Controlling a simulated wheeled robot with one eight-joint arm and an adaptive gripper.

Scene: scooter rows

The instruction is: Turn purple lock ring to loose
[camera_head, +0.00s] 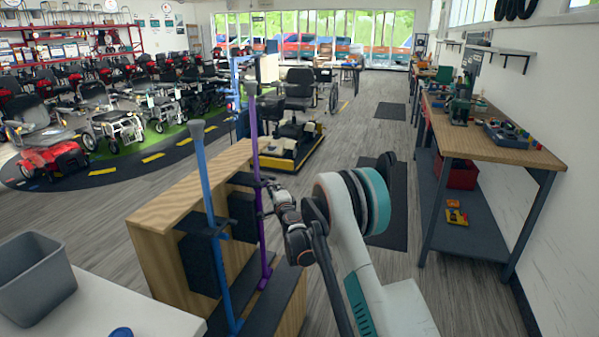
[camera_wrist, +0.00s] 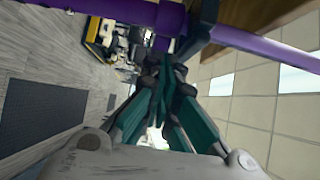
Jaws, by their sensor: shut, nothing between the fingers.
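A purple upright tube (camera_head: 259,200) stands on the right of the wooden stand, topped by a dark grey cap (camera_head: 252,88). A dark collar with a side lever sits on it at mid-height, beside my gripper (camera_head: 272,190). In the wrist view the purple tube (camera_wrist: 258,46) crosses the top of the picture, and the dark collar (camera_wrist: 199,30) sits on it. My gripper (camera_wrist: 165,75) is shut and empty, its fingertips close to the collar. I cannot tell whether they touch it.
A blue upright tube (camera_head: 207,190) with a similar collar stands to the left on the wooden stand (camera_head: 160,240). A grey bin (camera_head: 35,285) sits on a white table at front left. A workbench (camera_head: 490,140) lines the right wall. The floor between is mostly open.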

